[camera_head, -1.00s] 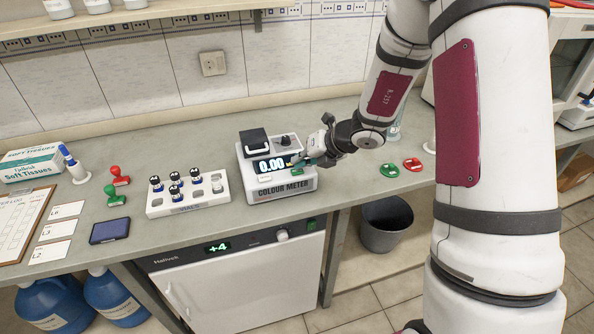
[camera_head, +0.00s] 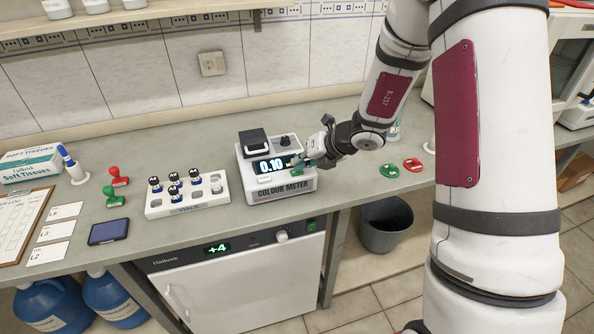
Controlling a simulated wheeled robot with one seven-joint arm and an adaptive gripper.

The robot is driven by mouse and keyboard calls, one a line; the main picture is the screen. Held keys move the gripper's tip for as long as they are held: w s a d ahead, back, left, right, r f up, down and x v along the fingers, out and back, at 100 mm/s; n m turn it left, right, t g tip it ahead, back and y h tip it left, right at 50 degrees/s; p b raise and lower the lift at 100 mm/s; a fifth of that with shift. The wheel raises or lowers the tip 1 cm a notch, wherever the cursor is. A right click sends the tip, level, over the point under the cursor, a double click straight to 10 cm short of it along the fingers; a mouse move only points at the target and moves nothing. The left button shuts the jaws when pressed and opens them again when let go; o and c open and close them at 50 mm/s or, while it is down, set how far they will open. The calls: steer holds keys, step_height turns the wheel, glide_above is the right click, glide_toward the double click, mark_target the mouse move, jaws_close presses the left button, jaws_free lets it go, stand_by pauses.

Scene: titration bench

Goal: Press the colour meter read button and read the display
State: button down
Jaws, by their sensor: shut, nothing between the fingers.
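The colour meter (camera_head: 284,187) is a white box with "COLOUR METER" on its front, standing on the grey bench near the front edge. Its lit display (camera_head: 272,164) reads 0.10. A black lid or block (camera_head: 253,142) and a dark knob (camera_head: 285,141) sit on its top. My gripper (camera_head: 302,162) is shut and empty, with its fingertips at the right end of the display, over a small green button area. The fingers partly hide that area, so I cannot tell whether they touch the button.
A white vial rack (camera_head: 205,206) with several vials stands left of the meter. Red and green stamps (camera_head: 118,175) and a dark ink pad (camera_head: 109,231) lie further left. Green (camera_head: 390,170) and red (camera_head: 413,164) round items lie to the right. Below is a white cabinet (camera_head: 245,284).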

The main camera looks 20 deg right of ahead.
steer(key=shift+r+p, duration=0.5)
steer(key=shift+r, duration=0.25)
step_height(320, 180, up, 5)
steer(key=p, duration=0.3)
steer(key=shift+s+f+p, duration=0.15)
steer(key=shift+p, duration=0.2)
stand_by(0.4)
